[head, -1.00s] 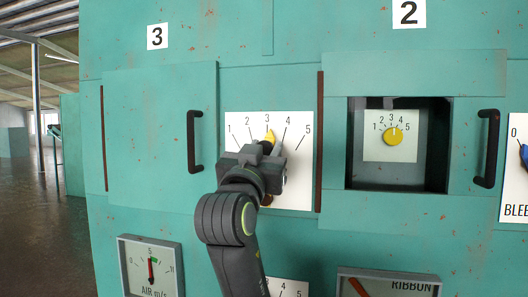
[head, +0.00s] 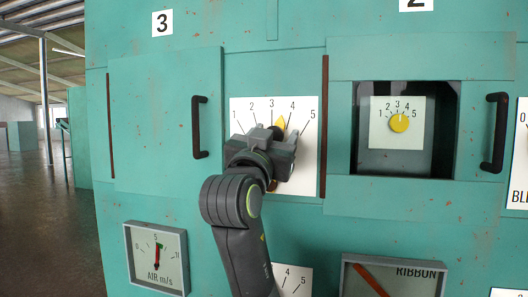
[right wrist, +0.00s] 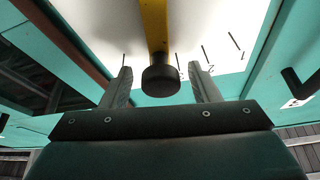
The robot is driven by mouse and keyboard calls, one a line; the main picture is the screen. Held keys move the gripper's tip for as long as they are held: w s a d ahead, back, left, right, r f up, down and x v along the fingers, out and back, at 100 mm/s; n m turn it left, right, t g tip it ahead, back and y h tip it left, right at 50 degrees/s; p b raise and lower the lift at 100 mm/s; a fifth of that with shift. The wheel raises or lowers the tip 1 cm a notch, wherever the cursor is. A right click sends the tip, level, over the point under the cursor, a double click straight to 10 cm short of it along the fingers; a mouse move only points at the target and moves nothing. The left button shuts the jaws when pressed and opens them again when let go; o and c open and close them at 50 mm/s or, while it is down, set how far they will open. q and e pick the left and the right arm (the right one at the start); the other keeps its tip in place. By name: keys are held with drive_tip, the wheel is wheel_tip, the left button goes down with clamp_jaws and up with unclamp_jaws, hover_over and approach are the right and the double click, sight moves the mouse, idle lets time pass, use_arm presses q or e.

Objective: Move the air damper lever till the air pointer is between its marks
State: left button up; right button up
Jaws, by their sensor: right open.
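The air damper lever is a yellow bar with a black knob on a white scale plate (head: 308,160) numbered 1 to 5. In the head view its yellow tip (head: 281,122) points between 3 and 4. In the right wrist view the yellow bar (right wrist: 154,25) ends in the black knob (right wrist: 160,80). My right gripper (right wrist: 161,85) is open around the knob, with a gap on both sides. The gripper (head: 278,137) hides part of the lever in the head view. The air gauge (head: 174,278) has a red pointer nearly upright, just right of 5, at a small green band.
A closed door panel (head: 150,130) with a black handle (head: 198,127) is left of the plate. Right of it, an open window shows a yellow knob (head: 399,123) on a small scale. A ribbon gauge (head: 420,290) sits below. Open floor lies at far left.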

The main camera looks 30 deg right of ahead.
drive_tip(key=b+v, duration=1)
drive_tip(key=v, duration=0.7)
drive_tip(key=shift+a+f, duration=0.1)
drive_tip(key=shift+f, duration=0.05)
